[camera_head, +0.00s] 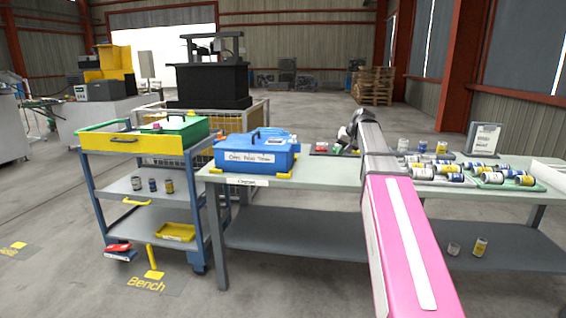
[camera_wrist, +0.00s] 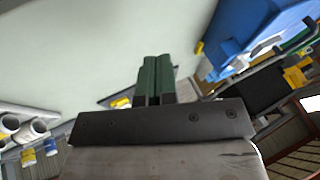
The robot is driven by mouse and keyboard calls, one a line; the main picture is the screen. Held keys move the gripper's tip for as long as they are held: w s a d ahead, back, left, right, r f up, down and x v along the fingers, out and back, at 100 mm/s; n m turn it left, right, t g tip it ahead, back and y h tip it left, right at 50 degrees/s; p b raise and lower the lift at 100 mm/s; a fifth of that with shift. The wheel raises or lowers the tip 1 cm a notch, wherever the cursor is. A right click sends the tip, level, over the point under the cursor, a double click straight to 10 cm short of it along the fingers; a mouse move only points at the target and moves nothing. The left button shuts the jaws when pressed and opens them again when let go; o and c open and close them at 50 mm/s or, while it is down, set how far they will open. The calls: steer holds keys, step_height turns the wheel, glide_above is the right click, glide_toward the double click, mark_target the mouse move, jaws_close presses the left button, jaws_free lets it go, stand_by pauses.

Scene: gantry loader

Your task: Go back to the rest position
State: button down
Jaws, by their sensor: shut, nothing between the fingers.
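My gripper (camera_wrist: 156,64) shows in the wrist view with its two green fingers side by side, shut and empty. In the head view my pink arm reaches forward over the grey-green workbench (camera_head: 330,182). The arm's dark wrist end is over the bench's far part, between the blue case (camera_head: 256,160) and the cans; the fingertips cannot be made out there. In the wrist view the pale bench top (camera_wrist: 80,50) lies beyond the fingers, and the blue case (camera_wrist: 245,30) is at the upper right, apart from them.
Several small cans (camera_head: 489,178) lie and stand on trays at the bench's right side. A sign (camera_head: 484,139) stands behind them. A blue cart (camera_head: 149,211) with a yellow-edged top stands left of the bench. Bare floor (camera_head: 45,200) lies at the left.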

steer(key=s+a+f+g+h, duration=0.1)
steer(key=s+f, duration=0.3)
steer(key=f, duration=0.3)
steer(key=s+a+f+g, duration=0.1)
steer(key=s+f, duration=0.3)
steer(key=f, duration=0.4)
steer(key=s+a+f+h, duration=0.1)
steer(key=s+a+f, duration=0.1)
steer(key=s+f, duration=0.4)
steer(key=s+a+f+g+h, duration=0.1)
steer(key=s+f+g+h, duration=0.1)
steer(key=s+f, duration=1.5)
steer(key=shift+s+a+f+n+g, duration=0.15)
steer(key=shift+a+f+n+g, duration=0.1)
steer(key=shift+n+g, duration=0.15)
